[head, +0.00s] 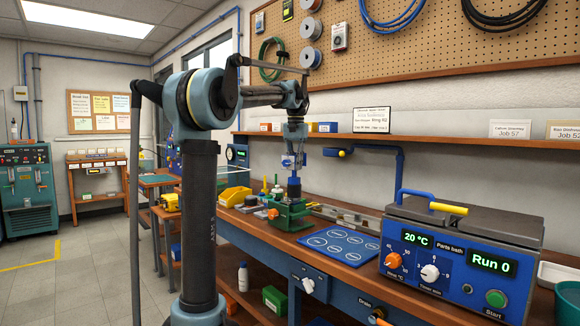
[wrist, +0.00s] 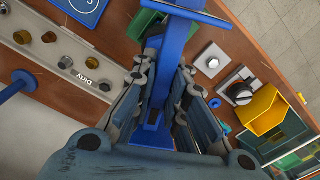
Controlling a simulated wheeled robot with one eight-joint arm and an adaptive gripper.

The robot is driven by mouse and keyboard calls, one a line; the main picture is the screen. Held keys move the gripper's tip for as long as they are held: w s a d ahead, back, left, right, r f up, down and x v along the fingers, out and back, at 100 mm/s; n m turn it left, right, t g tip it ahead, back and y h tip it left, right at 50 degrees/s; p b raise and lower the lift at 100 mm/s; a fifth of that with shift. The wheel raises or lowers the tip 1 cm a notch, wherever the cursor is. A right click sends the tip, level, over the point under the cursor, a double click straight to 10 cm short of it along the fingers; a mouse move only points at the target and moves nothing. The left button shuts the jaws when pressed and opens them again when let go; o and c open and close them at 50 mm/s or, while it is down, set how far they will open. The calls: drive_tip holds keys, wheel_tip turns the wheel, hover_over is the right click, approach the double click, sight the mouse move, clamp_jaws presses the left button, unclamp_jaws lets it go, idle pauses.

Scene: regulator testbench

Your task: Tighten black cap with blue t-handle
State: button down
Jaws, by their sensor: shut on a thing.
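My gripper (head: 294,164) points down above the green vise (head: 291,216) on the bench. It is shut on the blue T-handle (wrist: 158,110), which shows between the fingers in the wrist view. A dark round knob-like piece (wrist: 240,94) sits on a light plate beside the vise in the wrist view.
A yellow bin (head: 235,196) stands left of the vise. A blue mat (head: 338,244) with marked circles lies to the right, then the parts bath (head: 458,255). A tray labelled "Dirty" (wrist: 75,62) holds several fittings. A blue pipe with a yellow end (head: 347,152) juts out behind.

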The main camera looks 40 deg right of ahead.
drive_tip(key=shift+m, duration=0.4)
drive_tip(key=shift+m, duration=0.8)
drive_tip(key=shift+s+m, duration=0.1)
drive_tip(key=shift+m, duration=0.7)
drive_tip(key=shift+m, duration=0.8)
drive_tip(key=shift+s+m, duration=0.1)
drive_tip(key=shift+m, duration=0.7)
